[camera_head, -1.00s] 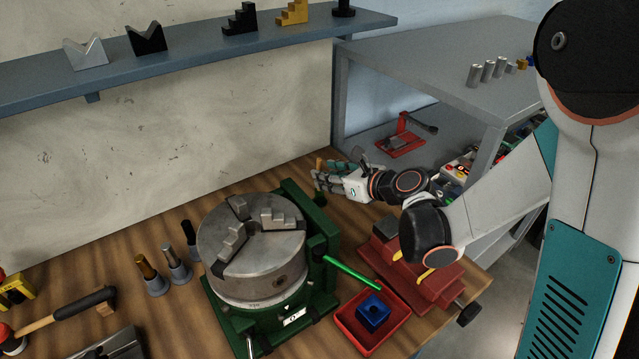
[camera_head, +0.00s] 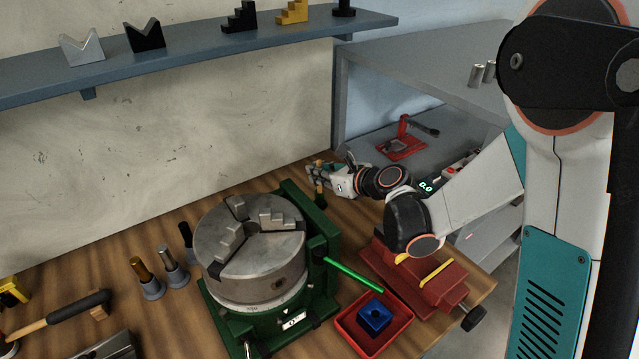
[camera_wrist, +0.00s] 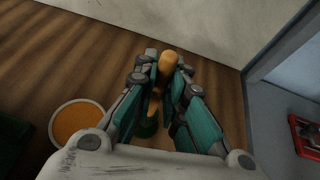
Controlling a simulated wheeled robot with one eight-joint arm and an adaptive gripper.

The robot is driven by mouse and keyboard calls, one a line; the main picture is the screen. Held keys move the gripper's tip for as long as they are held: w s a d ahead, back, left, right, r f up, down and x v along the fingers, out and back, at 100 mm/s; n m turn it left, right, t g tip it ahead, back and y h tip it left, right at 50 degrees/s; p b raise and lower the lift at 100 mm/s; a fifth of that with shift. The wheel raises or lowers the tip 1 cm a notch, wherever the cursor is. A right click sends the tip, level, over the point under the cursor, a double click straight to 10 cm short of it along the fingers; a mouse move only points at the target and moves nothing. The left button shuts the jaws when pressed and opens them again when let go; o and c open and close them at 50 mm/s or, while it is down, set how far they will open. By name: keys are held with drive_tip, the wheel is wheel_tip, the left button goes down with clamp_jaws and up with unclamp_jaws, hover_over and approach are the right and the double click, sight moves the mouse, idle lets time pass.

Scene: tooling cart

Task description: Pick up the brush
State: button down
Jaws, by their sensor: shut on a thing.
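My gripper (camera_head: 320,172) is near the wall, behind the green-based chuck, with its fingers pointing left. In the wrist view its teal-padded fingers (camera_wrist: 169,85) are closed around the brush (camera_wrist: 168,63), whose tan rounded end stands out between the fingertips. In the head view a small tan and dark part of the brush (camera_head: 319,192) shows below the fingers. The fingers hide most of the brush. I cannot tell clearly whether its lower end touches the bench.
The round metal chuck (camera_head: 250,262) with a green handle (camera_head: 352,274) stands in front of my gripper. A red vise (camera_head: 415,285) and a red tray (camera_head: 350,322) holding a blue block (camera_head: 375,317) are nearer. The grey cart (camera_head: 430,75) stands to the right. An orange-topped round thing (camera_wrist: 78,122) is beside my gripper.

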wheel_tip(320, 180, up, 20)
drive_tip(key=p, duration=0.7)
idle(0.4)
